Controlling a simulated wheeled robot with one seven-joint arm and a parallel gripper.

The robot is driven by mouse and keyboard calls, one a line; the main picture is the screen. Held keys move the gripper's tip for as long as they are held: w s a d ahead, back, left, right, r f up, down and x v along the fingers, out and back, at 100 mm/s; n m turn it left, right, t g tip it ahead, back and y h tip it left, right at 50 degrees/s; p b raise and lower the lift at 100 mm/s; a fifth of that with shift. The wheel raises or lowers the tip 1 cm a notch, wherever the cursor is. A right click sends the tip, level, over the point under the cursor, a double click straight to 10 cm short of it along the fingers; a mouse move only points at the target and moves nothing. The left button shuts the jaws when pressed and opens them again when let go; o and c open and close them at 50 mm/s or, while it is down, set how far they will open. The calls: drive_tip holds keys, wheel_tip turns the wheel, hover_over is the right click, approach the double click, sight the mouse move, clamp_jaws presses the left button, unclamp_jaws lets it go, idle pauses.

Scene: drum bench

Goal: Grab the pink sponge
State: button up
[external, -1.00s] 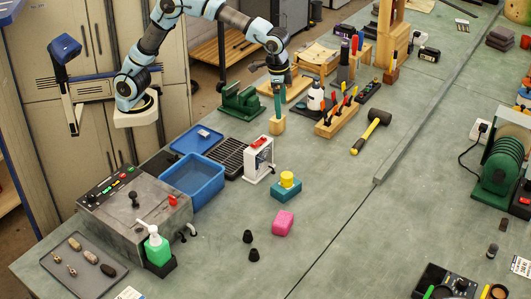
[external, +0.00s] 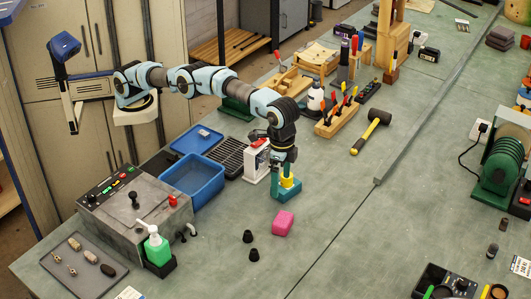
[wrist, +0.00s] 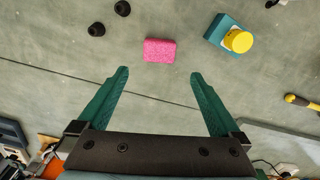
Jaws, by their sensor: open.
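The pink sponge (external: 283,223) lies flat on the green-grey bench top, in front of a teal block with a yellow knob. In the wrist view the sponge (wrist: 160,50) is ahead of my fingertips, roughly centred between them and apart from both. My gripper (wrist: 158,75) is open and empty, its two green fingers spread wide. In the external view my gripper (external: 283,188) is above the bench by the teal block (external: 290,192), partly overlapping it in the picture.
Two small black cones (external: 250,246) stand left of the sponge. The yellow-topped teal block (wrist: 225,34) is right of it in the wrist view. A white device (external: 254,165) and a blue bin (external: 205,182) stand to the left.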

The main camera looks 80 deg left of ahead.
drive_tip(key=f, duration=0.2)
drive_tip(key=p, duration=0.1)
hover_over(280, 217)
wheel_tip(280, 217, down, 8)
drive_tip(key=shift+f, duration=0.25)
drive_tip(key=shift+d+f+p, duration=0.1)
drive_tip(key=shift+f+p, duration=1.25)
drive_tip(key=shift+f, duration=1.3)
drive_tip(key=c, duration=1)
